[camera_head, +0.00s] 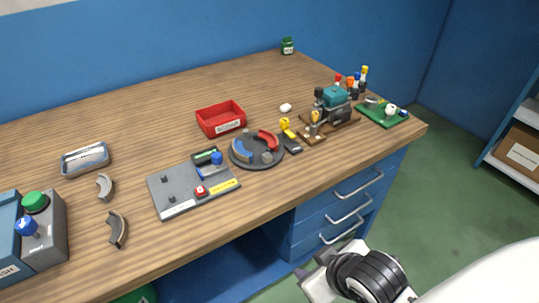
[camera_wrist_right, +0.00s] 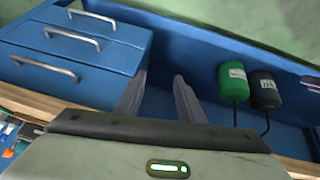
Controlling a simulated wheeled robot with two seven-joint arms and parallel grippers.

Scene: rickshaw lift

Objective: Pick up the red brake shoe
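The red brake shoe (camera_head: 268,139) is a curved red piece on the right side of a round dark drum plate (camera_head: 236,153) on the wooden workbench. A blue shoe (camera_head: 242,150) sits on the left side of the same plate. The left gripper does not show.
A red bin (camera_head: 221,119) stands behind the plate. A grey fixture board (camera_head: 170,199) lies to its left, and a yellow-black tool (camera_head: 290,137) close to its right. Drawers with handles (camera_head: 343,205) are under the bench's right end. Green (camera_wrist_right: 233,82) and dark (camera_wrist_right: 264,90) cylinders show in the wrist view.

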